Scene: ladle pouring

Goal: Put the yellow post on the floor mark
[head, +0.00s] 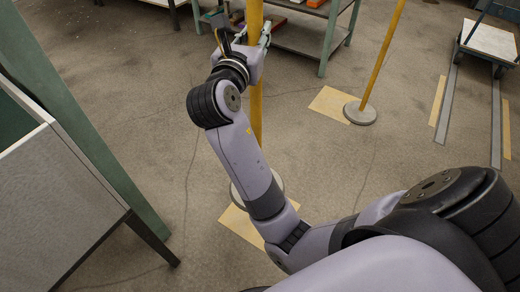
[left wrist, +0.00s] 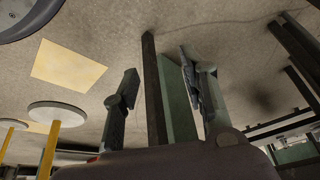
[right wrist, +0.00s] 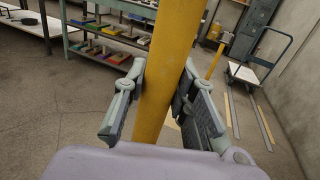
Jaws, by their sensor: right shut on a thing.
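My right gripper (head: 255,35) is shut on the upright yellow post (head: 256,110), high on its shaft. In the right wrist view its fingers (right wrist: 160,105) close around the post (right wrist: 168,60). The post's round grey base (head: 272,187) is partly hidden by my right arm. It overlaps a tan floor mark (head: 240,225) in the head view; much of that mark shows below the base. I cannot tell whether the base touches the floor. My left gripper (left wrist: 160,75) is open and empty, and only its own wrist view shows it.
A second yellow post (head: 384,55) stands at the right corner of another tan mark (head: 328,104). A green shelf (head: 300,35) is behind. A cart (head: 490,40) is at upper right, and a grey-topped bench (head: 60,200) with a green beam at left. Floor between is clear.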

